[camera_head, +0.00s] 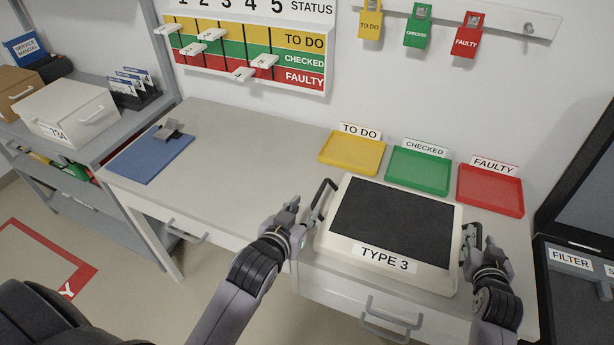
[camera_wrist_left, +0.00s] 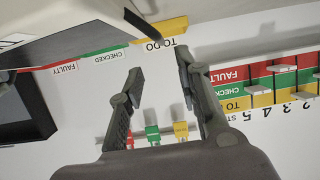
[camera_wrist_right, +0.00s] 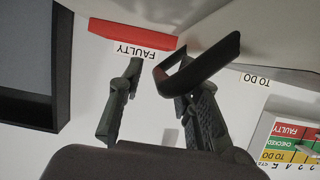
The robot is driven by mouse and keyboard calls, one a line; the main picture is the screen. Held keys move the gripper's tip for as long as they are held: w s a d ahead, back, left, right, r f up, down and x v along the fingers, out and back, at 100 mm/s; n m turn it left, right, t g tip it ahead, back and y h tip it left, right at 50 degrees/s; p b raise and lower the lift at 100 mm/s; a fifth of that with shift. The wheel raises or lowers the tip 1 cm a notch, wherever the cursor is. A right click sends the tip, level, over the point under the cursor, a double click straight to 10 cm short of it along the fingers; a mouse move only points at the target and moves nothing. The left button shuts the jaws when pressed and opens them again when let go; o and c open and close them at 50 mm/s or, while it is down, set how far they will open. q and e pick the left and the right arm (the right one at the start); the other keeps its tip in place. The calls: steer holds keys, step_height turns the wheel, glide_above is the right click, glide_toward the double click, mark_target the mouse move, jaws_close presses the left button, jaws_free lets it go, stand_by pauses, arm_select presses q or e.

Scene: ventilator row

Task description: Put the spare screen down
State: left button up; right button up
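The spare screen (camera_head: 391,223), a pale slab with a dark panel labelled TYPE 3, lies face up at the desk's right part, near the front edge. It looks set on the desk, though its underside is hidden. My left gripper (camera_head: 298,222) is at its left handle (camera_head: 322,196); in the left wrist view the fingers (camera_wrist_left: 162,75) stand apart, with the dark handle near the tips. My right gripper (camera_head: 478,243) is at its right side; in the right wrist view the fingers (camera_wrist_right: 157,82) are apart, close to the right handle (camera_wrist_right: 205,65). Neither gripper visibly clamps a handle.
Yellow TO DO (camera_head: 352,153), green CHECKED (camera_head: 418,172) and red FAULTY (camera_head: 490,191) trays stand behind the screen. The desk (camera_head: 235,165) is clear between. A dark unit (camera_head: 575,262) stands at right.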

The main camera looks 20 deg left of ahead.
steer(key=v, duration=1.1)
steer(key=shift+s+r, duration=0.2)
steer(key=shift+s, duration=0.1)
steer(key=shift+f, duration=0.1)
